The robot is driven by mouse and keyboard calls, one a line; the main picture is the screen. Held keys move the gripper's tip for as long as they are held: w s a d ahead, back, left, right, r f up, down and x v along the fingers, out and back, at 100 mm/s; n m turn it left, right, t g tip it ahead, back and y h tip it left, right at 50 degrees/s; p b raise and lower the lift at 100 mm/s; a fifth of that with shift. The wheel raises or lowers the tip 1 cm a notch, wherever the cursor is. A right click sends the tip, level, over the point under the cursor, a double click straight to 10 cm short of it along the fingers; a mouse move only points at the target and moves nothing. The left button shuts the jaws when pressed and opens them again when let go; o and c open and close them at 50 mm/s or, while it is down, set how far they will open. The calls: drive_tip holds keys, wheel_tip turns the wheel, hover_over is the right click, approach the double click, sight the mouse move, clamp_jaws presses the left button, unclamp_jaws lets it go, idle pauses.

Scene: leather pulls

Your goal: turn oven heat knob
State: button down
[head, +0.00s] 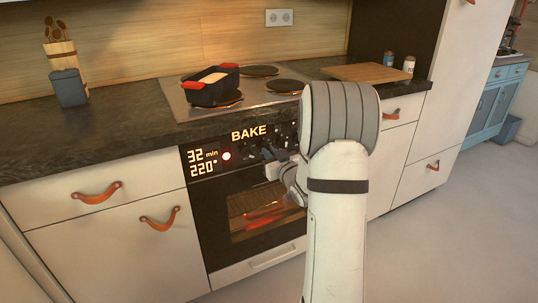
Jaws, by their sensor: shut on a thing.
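The oven (215,210) is set into the counter, with a black control panel showing "BAKE", "32 min" and "220°". My gripper (267,157) is at the panel, shut on an oven knob. My arm covers the right part of the panel, and the held knob is mostly hidden, so its setting cannot be read.
A black pot with red handles (212,84) stands on the stove top (178,104). A wooden board (366,72) and two shakers (408,64) are on the right counter. Drawers with leather pulls (97,194) flank the oven. The floor at right is clear.

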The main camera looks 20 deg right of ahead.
drive_tip(key=c, duration=1.5)
unclamp_jaws()
drive_tip(key=shift+o, duration=0.2)
drive_tip(key=s, duration=0.7)
drive_tip(key=shift+s+p, duration=0.4)
drive_tip(key=shift+p, duration=0.05)
drive_tip(key=shift+d, duration=0.1)
drive_tip(key=s+a+r+m+g+h+p, duration=0.1)
drive_tip(key=s+a+r+g+p, duration=0.15)
drive_tip(key=r+p, duration=0.35)
drive_tip(key=s+a+r+g+h+p, duration=0.2)
drive_tip(key=a+r+g+p, duration=0.2)
drive_tip(key=r+p, duration=0.25)
drive_tip(key=s+a+r+g+y+p, duration=0.1)
drive_tip(key=s+a+r+g+p, duration=0.3)
drive_tip(key=s, duration=0.7)
drive_tip(key=s+a+r+g+y+p, duration=0.1)
drive_tip(key=s+a+r+g+p, duration=0.4)
drive_tip(key=s, duration=0.6)
drive_tip(key=a+r+p, duration=0.2)
drive_tip(key=a+r, duration=0.1)
drive_tip(key=a, duration=0.1)
drive_tip(key=shift+s+r, duration=0.2)
